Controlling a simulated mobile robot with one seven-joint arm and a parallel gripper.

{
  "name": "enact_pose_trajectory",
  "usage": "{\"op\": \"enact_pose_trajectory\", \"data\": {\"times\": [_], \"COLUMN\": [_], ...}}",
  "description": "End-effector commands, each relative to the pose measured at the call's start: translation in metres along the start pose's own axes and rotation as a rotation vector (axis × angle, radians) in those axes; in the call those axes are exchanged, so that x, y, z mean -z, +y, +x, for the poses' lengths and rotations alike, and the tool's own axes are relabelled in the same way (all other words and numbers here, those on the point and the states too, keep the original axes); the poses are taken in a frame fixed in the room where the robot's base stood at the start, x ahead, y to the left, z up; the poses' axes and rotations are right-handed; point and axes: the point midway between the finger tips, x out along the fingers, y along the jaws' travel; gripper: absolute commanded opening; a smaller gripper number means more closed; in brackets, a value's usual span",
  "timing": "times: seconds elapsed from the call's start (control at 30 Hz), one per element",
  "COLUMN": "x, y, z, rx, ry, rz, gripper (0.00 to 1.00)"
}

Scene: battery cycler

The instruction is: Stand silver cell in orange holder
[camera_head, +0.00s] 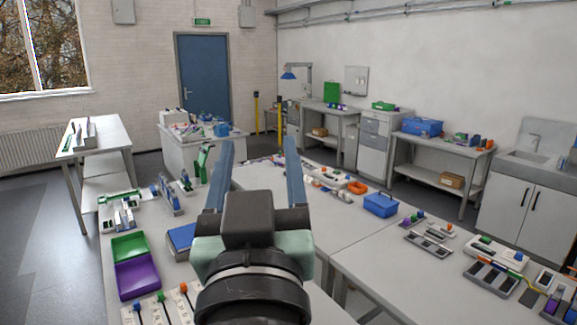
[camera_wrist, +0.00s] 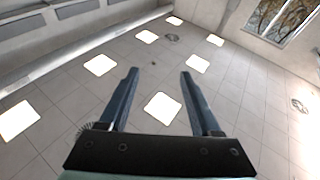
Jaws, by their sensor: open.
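My gripper (camera_head: 258,148) is raised in front of the head camera, its two blue fingers wide apart with nothing between them. In the wrist view my gripper (camera_wrist: 160,74) is also open and empty, pointing at the ceiling. A small orange open-topped thing (camera_head: 357,187) lies on the middle table beyond my gripper to the right; I cannot tell whether it is the orange holder. I cannot single out the silver cell; things on the tables are small, and my gripper and arm hide part of them.
A blue box (camera_head: 381,205) stands on the middle table. Green (camera_head: 130,246) and purple (camera_head: 137,279) trays lie at the left front. A tray with dark slots (camera_head: 492,278) is at the right. The middle table has bare patches. Floor is open at the left.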

Motion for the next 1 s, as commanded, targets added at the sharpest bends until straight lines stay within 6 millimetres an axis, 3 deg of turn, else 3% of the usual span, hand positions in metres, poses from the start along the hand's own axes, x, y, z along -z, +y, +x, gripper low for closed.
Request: {"op": "enact_pose_trajectory", "data": {"times": [0.03,0.1,0.2,0.3,0.67,1.0], "x": [0.041,0.084,0.123,0.141,0.143,0.087], "y": [0.011,0.022,0.031,0.035,0.035,0.029], "z": [-0.005,-0.016,-0.031,-0.04,-0.041,-0.061], "rx": [-0.025,-0.047,-0.066,-0.074,-0.074,-0.067], "ry": [0.125,0.261,0.394,0.458,0.468,0.467], "rz": [0.008,0.018,0.025,0.028,0.029,0.034], "gripper": [0.65,0.65,0.65,0.65,0.65,0.65]}}
